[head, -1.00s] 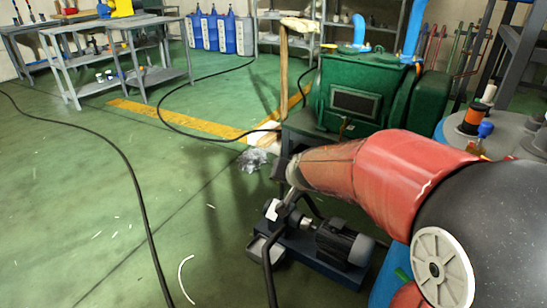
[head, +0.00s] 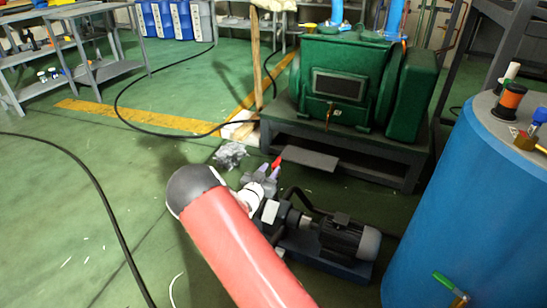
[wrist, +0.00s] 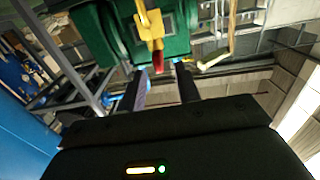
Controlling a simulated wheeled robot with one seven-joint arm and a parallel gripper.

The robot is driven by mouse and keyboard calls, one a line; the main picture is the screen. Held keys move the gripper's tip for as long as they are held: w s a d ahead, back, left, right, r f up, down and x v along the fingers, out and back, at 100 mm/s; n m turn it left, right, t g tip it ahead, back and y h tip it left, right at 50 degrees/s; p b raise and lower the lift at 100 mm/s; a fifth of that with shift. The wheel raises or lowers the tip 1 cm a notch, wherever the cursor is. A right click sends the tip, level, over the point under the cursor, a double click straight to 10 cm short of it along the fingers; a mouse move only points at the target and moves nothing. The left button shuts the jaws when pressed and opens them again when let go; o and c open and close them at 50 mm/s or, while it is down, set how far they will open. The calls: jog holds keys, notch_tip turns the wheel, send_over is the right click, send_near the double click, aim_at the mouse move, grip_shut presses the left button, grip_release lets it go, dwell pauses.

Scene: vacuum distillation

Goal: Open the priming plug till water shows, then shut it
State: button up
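The small motor-driven pump (head: 292,235) stands on the floor left of the blue tank. My gripper (head: 267,172) is above and behind the pump's left end. In the wrist view its two fingers (wrist: 160,80) are apart and open, with nothing clearly held between them. A brass fitting (wrist: 148,22) with a red tip (wrist: 158,62) shows just past the fingertips, in line with the gap. A red piece (head: 277,162) shows beside the fingers in the head view. I cannot tell whether either is the priming plug. No water is visible. My arm hides part of the pump.
A green machine (head: 345,85) on a dark stand (head: 385,160) is behind the pump. The blue tank (head: 465,215) stands at the right. Black hoses (head: 95,195) run over the floor, and crumpled grey material (head: 230,154) lies near the stand. The left floor is mostly clear.

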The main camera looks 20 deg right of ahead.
aim_at(279, 158)
jog(key=x, duration=0.7)
jog(key=shift+w+d, duration=0.2)
jog(key=shift+d, duration=0.1)
jog(key=shift+c, duration=0.4)
grip_shut()
